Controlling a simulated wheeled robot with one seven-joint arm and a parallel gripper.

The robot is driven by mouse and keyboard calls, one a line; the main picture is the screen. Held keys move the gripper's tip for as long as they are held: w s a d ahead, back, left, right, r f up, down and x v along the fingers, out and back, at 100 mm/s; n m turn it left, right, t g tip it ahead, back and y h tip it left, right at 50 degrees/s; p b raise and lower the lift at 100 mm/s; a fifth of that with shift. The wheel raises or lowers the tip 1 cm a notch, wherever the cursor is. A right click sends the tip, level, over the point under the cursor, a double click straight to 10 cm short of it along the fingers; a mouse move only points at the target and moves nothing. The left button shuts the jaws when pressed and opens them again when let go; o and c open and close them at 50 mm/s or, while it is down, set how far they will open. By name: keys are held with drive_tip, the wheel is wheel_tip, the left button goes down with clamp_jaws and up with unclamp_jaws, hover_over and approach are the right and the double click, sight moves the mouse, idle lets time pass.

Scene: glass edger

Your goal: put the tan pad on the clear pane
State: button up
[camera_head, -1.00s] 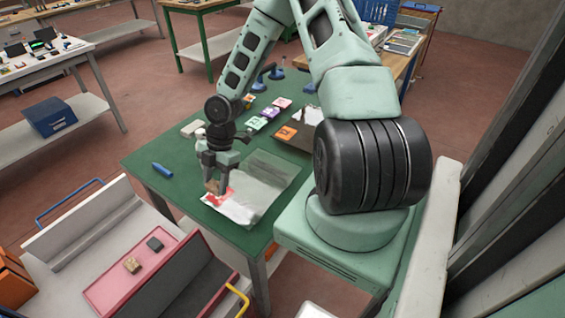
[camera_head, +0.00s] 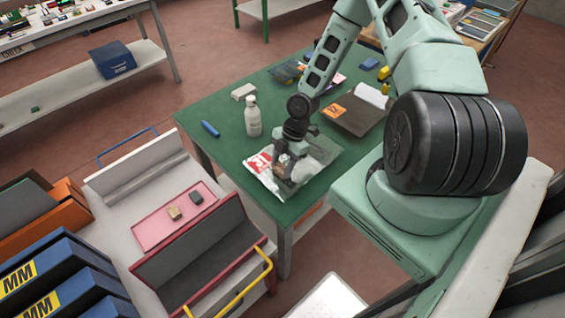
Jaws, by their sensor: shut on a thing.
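My gripper (camera_head: 286,172) points down over the near part of the green table and is shut on a small tan pad (camera_head: 282,158), mostly hidden by the fingers. The clear pane (camera_head: 322,152) lies flat on the table below and around the gripper, with a white and red printed sheet (camera_head: 258,163) at its left. I cannot tell whether the pad touches the pane. Another small tan block (camera_head: 174,213) lies in the pink tray (camera_head: 152,236) beside a dark grey block (camera_head: 196,197).
A white bottle (camera_head: 253,117) stands close behind and left of my gripper. A blue marker-like thing (camera_head: 210,129), a pale block (camera_head: 243,91) and a brown board (camera_head: 352,113) lie on the green table (camera_head: 225,160). Blue bins (camera_head: 60,285) stand at lower left.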

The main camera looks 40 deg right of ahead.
drive_tip(key=shift+f, duration=0.25)
drive_tip(key=shift+f, duration=0.2)
drive_tip(key=o, duration=1)
drive_tip(key=shift+c, duration=0.2)
drive_tip(key=shift+r, duration=0.15)
